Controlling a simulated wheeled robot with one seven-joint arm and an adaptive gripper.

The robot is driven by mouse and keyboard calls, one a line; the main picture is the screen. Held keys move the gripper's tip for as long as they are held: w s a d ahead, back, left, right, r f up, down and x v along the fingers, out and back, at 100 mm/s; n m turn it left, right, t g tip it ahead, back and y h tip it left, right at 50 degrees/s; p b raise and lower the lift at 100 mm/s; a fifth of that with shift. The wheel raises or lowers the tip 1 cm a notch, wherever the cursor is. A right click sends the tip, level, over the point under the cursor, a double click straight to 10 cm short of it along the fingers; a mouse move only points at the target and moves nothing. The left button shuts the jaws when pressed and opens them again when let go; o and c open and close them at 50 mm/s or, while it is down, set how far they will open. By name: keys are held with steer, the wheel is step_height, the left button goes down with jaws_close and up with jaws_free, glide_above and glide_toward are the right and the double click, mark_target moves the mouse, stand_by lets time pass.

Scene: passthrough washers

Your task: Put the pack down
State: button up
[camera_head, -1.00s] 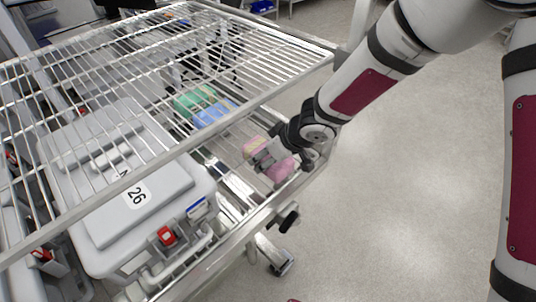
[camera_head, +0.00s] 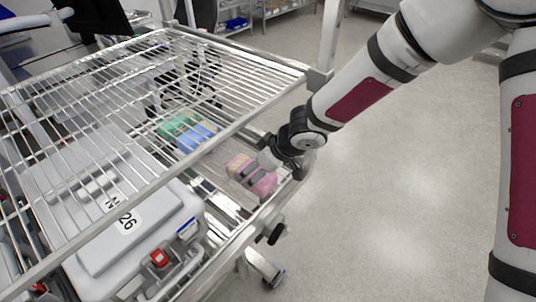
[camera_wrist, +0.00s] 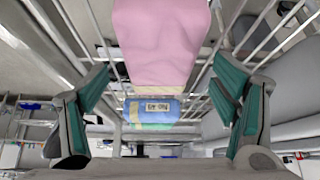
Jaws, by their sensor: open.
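The pink pack (camera_head: 262,183), with a yellowish end and a grey band, rests on the lower shelf of the wire cart, near its right edge. My gripper (camera_head: 266,160) is just beside it, at the cart's open right side. In the wrist view, the pink pack (camera_wrist: 160,45) fills the upper middle between the two spread, teal-padded fingers (camera_wrist: 160,90). The fingers stand clear of its sides. The pack's underside is hidden.
A blue pack (camera_head: 196,136) and a green pack (camera_head: 176,125) lie farther in on the shelf. A wire upper shelf (camera_head: 160,85) hangs over them. A grey lidded case (camera_head: 130,220) numbered 26 stands left. Floor (camera_head: 390,210) right of the cart is clear.

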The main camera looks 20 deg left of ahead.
steer(key=shift+p+v, duration=1.5)
steer(key=shift+v, duration=2.45)
steer(key=s+d+r+m+t+h, duration=0.1)
steer(key=d+r+m+h, duration=0.2)
steer(key=d, duration=0.5)
steer(key=d+r+m+t+h, duration=0.1)
steer(key=d+r+h, duration=0.1)
steer(key=d+r, duration=0.5)
steer(key=s+d+r+m+t+h, duration=0.1)
steer(key=d+r+m+h, duration=0.15)
steer(key=d, duration=0.65)
steer(key=s+d+r+m, duration=0.3)
steer(key=s+d+r, duration=0.1)
steer(key=s, duration=0.5)
steer(key=s+d+r+m+y, duration=0.1)
steer(key=s+d+r+m, duration=0.3)
steer(key=s+r, duration=0.3)
steer(key=s, duration=0.2)
steer(key=shift+s+r, duration=0.35)
steer(key=shift+d+m, duration=0.15)
steer(key=shift+m, duration=0.1)
